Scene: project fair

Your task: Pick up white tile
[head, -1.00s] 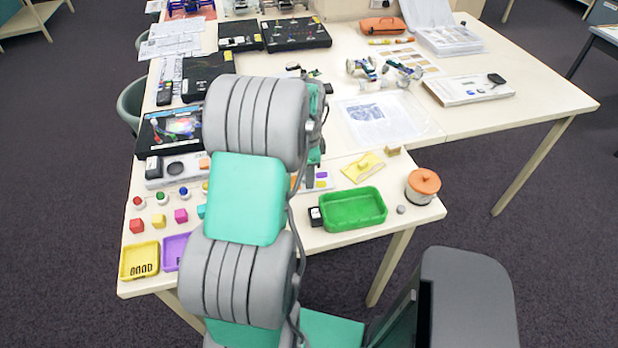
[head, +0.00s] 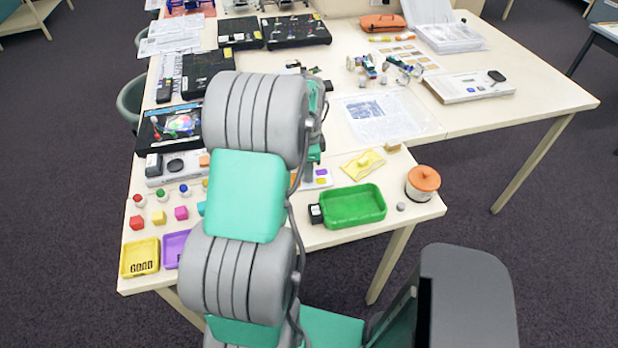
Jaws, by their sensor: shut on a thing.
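I cannot make out the white tile in the head view; my arm covers the area in front of it. Only a grey edge of my gripper (head: 309,172) shows past the right side of my arm. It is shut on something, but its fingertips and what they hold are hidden. Beside it, a white board (head: 326,184) shows only its right end, with a purple piece (head: 321,172) and a yellow-orange piece (head: 321,181) on it.
A green tray (head: 352,206) stands right of my gripper, with a small black box (head: 315,214) at its left. An orange-lidded jar (head: 423,183) is near the right corner. Yellow (head: 140,258) and purple (head: 172,249) trays, coloured cubes and knobs lie left of my arm.

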